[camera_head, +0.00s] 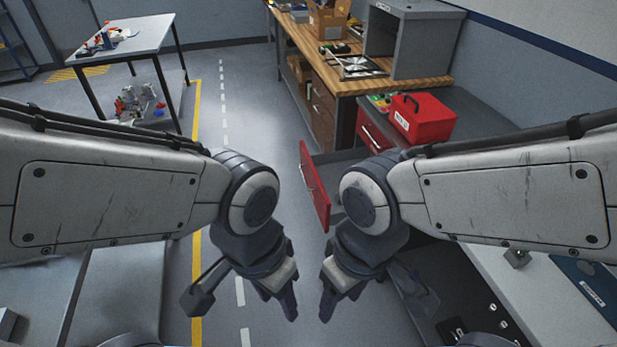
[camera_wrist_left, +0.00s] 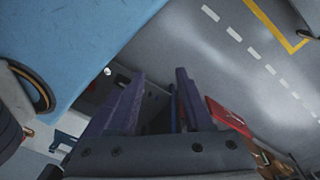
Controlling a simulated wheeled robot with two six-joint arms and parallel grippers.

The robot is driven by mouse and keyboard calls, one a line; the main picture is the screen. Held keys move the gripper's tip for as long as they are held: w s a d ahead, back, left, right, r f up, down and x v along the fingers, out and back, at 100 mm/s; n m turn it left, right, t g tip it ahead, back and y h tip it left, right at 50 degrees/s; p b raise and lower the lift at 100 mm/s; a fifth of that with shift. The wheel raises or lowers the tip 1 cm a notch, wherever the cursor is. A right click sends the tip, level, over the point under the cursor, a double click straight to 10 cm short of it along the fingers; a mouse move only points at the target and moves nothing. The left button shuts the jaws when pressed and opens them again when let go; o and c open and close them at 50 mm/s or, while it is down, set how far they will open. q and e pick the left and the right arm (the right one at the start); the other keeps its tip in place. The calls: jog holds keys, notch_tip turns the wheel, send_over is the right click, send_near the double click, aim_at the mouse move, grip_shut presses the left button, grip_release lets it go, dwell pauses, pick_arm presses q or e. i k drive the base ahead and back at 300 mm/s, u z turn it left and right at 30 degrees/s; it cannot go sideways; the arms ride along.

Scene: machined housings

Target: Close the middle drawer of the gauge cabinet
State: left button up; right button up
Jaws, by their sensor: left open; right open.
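The gauge cabinet (camera_head: 492,122) is grey with red drawer fronts and stands right of centre in the head view. One drawer (camera_head: 314,187) is pulled out, its red front facing left toward the aisle. My right arm hides part of it, so I cannot tell its level for certain. Another red front (camera_head: 376,134) sits behind it, near the cabinet body. My left gripper (camera_head: 280,300) is open and empty, in front of and below the drawer front. Its spread fingers show in the left wrist view (camera_wrist_left: 158,95). My right gripper (camera_head: 337,296) is open and empty, just below the drawer front.
A red toolbox (camera_head: 425,118) stands on the cabinet. A wooden workbench (camera_head: 345,82) with boxes is behind it. A white-topped table (camera_head: 122,38) stands at the far left. The grey aisle floor (camera_head: 255,120) left of the drawer is clear.

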aim_at(321, 174)
jog(key=u, duration=0.55)
jog(key=i, duration=1.05)
jog(key=z, duration=0.65)
